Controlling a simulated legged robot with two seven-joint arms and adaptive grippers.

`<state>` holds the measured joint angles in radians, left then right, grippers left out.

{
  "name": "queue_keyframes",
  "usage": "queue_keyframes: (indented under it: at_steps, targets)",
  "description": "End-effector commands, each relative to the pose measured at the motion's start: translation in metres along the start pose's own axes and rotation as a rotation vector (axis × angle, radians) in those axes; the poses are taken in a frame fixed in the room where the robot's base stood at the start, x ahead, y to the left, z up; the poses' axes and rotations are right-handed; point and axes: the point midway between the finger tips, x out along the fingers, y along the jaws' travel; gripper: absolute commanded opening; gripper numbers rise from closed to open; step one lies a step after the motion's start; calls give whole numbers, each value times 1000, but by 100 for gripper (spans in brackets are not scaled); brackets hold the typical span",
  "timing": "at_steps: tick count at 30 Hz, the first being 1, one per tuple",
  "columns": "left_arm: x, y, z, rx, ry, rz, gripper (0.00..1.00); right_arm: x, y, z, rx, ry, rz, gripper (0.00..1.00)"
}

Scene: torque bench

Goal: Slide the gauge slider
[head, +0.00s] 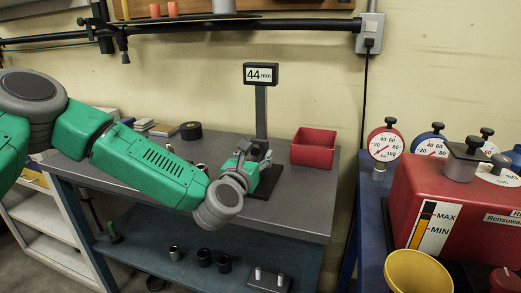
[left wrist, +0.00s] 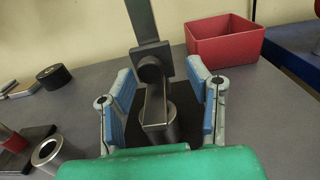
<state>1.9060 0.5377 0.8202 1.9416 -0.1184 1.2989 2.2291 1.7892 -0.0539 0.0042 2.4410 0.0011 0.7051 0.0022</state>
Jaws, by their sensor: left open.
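The gauge (head: 261,110) stands on the grey bench, a dark upright post on a black base with a display on top reading 44 mm. In the left wrist view, the gauge slider (left wrist: 151,66) is a dark block with a round knob on the post. A metal cylinder (left wrist: 163,128) stands below it. My left gripper (head: 250,158) is at the gauge. In the left wrist view its blue-padded fingers (left wrist: 165,92) are spread on either side of the slider and post, apart from them. My right gripper is not in view.
A red bin (head: 313,149) stands right of the gauge. A black roll (head: 191,131) lies on the bench to the left. A red machine (head: 440,205) with dial gauges stands at the right. Metal sleeves (left wrist: 48,152) stand left of the gripper.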

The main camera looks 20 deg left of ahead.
Motion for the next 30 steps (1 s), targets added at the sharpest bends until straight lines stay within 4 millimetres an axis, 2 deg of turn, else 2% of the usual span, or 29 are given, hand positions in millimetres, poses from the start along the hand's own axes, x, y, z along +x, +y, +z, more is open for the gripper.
queue_keyframes:
  at_steps: [3, 7, 18, 22, 28, 30]
  targets:
    - [19, 3, -1, -1, 0, 1, 45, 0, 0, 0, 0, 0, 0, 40]
    - [30, 4, -1, -2, 1, 1, 45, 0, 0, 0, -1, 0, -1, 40]
    - [35, -3, 0, 3, 2, 0, 45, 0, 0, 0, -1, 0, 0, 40]
    - [35, -2, 0, 2, 2, -1, 0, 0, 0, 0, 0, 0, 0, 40]
    - [34, -1, 1, -1, 2, -5, 0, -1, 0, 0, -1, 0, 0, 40]
    - [34, -1, 8, -2, 1, -4, 0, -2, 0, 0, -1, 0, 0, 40]
